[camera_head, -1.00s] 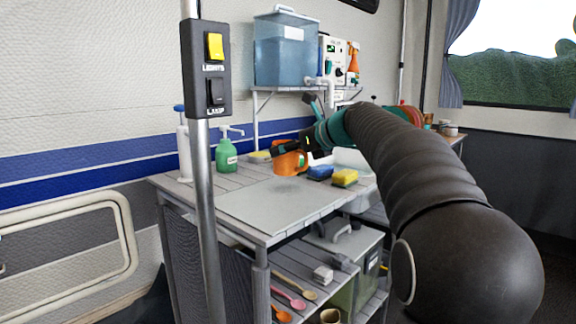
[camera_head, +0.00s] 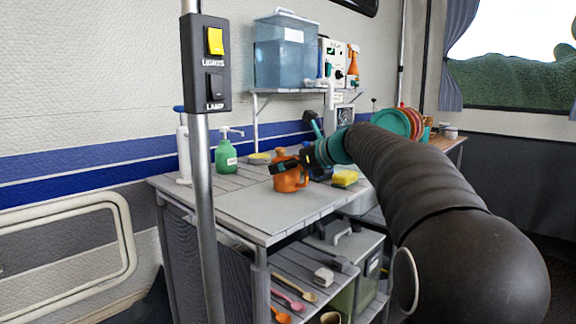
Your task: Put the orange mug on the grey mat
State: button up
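The orange mug (camera_head: 291,182) is at the far part of the grey mat (camera_head: 265,212), which lies flat on the worktop. The mug's base looks at or very near the mat, but I cannot tell whether it touches. My gripper (camera_head: 286,166) reaches in from the right, its dark fingers across the upper part of the mug. It looks shut on the mug. The fingers hide part of the mug, and their far side is hidden.
A green soap bottle (camera_head: 226,152) and a white bottle (camera_head: 184,150) stand at the back left. A yellow sponge (camera_head: 345,178) lies right of the mug. A pole with switches (camera_head: 208,65) rises in front. The mat's near part is clear.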

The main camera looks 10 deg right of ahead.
jog(key=shift+s+d+r, duration=0.15)
jog(key=shift+r, duration=0.2)
jog(key=v, duration=1.1)
jog(key=shift+s+p, duration=0.3)
jog(key=shift+d+r, duration=0.1)
jog(key=s+a+f+n, duration=0.1)
jog(key=s+f+n, duration=0.1)
jog(key=s+a+f+n+g+h, duration=0.1)
jog(key=s+a, duration=0.1)
jog(key=s+a+f+n, duration=0.2)
jog(key=shift+s+a+f+n+g+h, duration=0.1)
jog(key=shift+s+f+n+g+h, duration=0.2)
jog(key=shift+s+g, duration=0.1)
jog(key=s+a+f+n+g+h, duration=0.1)
jog(key=s+f+n+g+h, duration=0.2)
jog(key=s+f+n, duration=2)
jog(key=s+h, duration=0.3)
jog(key=shift+a+f+g, duration=0.15)
jog(key=shift+a+g, duration=0.15)
